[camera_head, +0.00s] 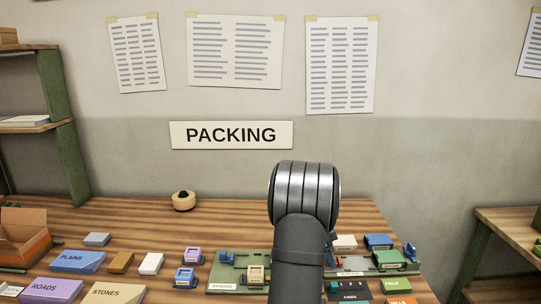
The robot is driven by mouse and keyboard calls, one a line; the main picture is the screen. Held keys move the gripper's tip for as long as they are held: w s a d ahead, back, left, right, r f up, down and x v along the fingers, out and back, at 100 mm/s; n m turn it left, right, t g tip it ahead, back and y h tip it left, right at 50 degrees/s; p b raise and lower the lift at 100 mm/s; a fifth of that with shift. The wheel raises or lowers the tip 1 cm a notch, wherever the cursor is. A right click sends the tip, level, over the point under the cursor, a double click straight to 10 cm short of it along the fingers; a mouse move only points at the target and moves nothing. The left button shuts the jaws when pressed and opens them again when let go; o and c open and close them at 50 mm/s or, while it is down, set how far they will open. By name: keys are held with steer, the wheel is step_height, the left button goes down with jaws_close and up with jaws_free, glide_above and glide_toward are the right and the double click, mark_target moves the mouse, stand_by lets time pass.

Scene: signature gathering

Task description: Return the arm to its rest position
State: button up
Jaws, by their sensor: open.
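My arm rises from the bottom edge, right of the middle, as a dark link topped by a thick silver-grey joint. My gripper does not show; the arm's near parts may hide it. Behind the arm is the wooden table. A green board (228,273) lies partly behind the arm, with a cream piece (256,274) and a blue piece (226,257) on it. Right of the arm are a green piece (389,260), a blue piece (379,242) and a white piece (345,242).
A blue PLAINS box (78,262), a purple ROADS box (50,290) and a STONES box (117,293) lie at left. A tape roll (184,201) stands at the back. An open carton (22,238) is far left. Shelving flanks the table. The back middle of the table is clear.

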steer(key=d, duration=0.2)
steer(key=d+r, duration=0.1)
steer(key=d, duration=0.5)
steer(key=shift+r, duration=0.15)
steer(key=v, duration=1.7)
steer(key=s+d+r+y, duration=0.1)
steer(key=s+r+y, duration=0.1)
steer(key=s, duration=0.6)
steer(key=s+d+r+y, duration=0.1)
steer(key=s+r+y, duration=0.1)
steer(key=s, duration=0.7)
steer(key=shift+d, duration=0.35)
